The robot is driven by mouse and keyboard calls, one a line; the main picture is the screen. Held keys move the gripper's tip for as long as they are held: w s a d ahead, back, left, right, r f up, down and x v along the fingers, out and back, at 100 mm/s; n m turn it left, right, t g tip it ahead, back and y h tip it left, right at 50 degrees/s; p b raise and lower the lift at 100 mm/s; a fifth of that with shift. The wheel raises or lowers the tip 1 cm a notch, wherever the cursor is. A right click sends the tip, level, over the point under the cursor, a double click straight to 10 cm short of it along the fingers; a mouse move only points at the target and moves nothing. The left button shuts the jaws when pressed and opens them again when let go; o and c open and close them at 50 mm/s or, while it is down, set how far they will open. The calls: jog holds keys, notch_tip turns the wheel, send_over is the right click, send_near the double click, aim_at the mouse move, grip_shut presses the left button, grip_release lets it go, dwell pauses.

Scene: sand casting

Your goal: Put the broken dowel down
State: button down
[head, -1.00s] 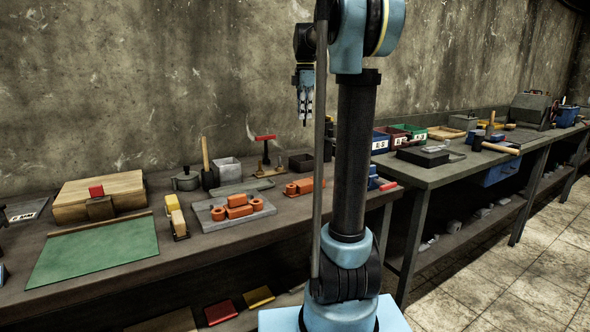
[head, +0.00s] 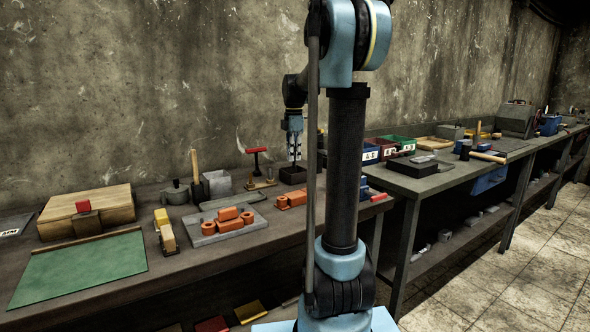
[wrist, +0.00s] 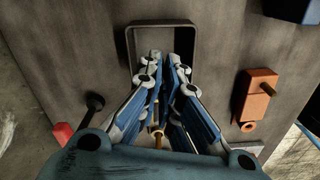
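My gripper (head: 294,158) points down just above a small dark open box (head: 291,178) at the back of the bench. In the wrist view my gripper (wrist: 165,58) has its fingertips close together, with a narrow gap, over the mouth of the box (wrist: 191,50). I cannot make out the broken dowel between the fingertips. A small tan piece (wrist: 157,131) shows low between the fingers, and I cannot tell what it is.
A red-topped stand (head: 257,151) and a grey open box (head: 217,184) stand left of the dark box. Orange blocks (head: 292,201) lie in front of it, and more sit on a grey plate (head: 208,238). A green mat (head: 80,273) lies at left.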

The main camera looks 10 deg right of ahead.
aim_at(294, 165)
jog(key=shift+f, duration=2.25)
jog(key=c, duration=1.8)
grip_release()
jog(key=shift+f, duration=0.1)
notch_tip(294, 165, up, 12)
jog(key=shift+r, duration=0.1)
